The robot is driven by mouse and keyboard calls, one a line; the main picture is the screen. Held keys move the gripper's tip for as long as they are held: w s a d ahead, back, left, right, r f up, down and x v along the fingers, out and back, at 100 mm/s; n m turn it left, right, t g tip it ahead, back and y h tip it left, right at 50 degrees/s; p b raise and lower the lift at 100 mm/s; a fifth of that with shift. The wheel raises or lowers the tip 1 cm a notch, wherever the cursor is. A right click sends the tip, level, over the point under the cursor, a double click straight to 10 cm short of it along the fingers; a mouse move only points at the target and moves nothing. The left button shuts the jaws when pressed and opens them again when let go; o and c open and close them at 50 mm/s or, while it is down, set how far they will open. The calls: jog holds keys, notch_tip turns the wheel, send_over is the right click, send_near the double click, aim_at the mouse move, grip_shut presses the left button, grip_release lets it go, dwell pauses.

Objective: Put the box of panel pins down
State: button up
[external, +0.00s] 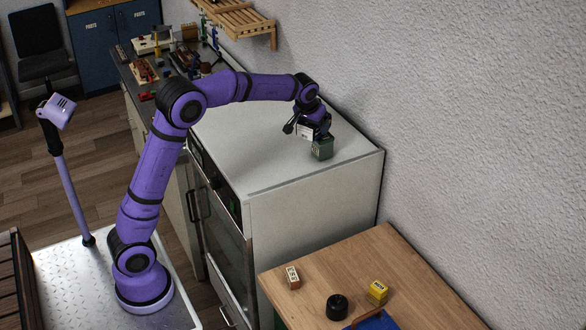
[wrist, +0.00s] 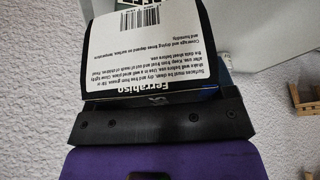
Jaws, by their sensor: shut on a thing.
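My gripper (external: 315,135) is over the right part of the pale worktop, close to the wall, and is shut on a box. In the wrist view the box of panel pins (wrist: 145,55) fills the upper middle, with a white printed label reading "Ferrabiso" upside down; the words I can read do not mention pins. In the external view a dark green block (external: 322,150) shows just below the gripper, low over the worktop. I cannot tell whether it touches the surface. The fingertips are hidden.
The pale worktop (external: 240,130) is clear around the gripper, with its front edge above an oven. Tools and parts crowd the far bench. A wooden shelf (external: 235,18) hangs on the wall. The lower wooden table holds a yellow box (external: 377,291), a small box (external: 292,277) and a black round thing (external: 337,306).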

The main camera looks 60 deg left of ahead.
jog(key=d+m+h, duration=0.1)
jog(key=d+m, duration=0.2)
jog(key=d, duration=1.2)
jog(key=m+h, duration=0.1)
jog(key=m, duration=0.1)
send_over(350, 262)
jog(key=s, duration=0.1)
jog(key=shift+t, duration=0.3)
notch_tip(350, 262, down, 38)
jog(key=shift+s+r, duration=0.1)
jog(key=shift+s, duration=0.05)
jog(key=shift+f, duration=0.2)
jog(key=o, duration=1.2)
jog(key=shift+o, duration=0.2)
jog(key=shift+r, duration=0.15)
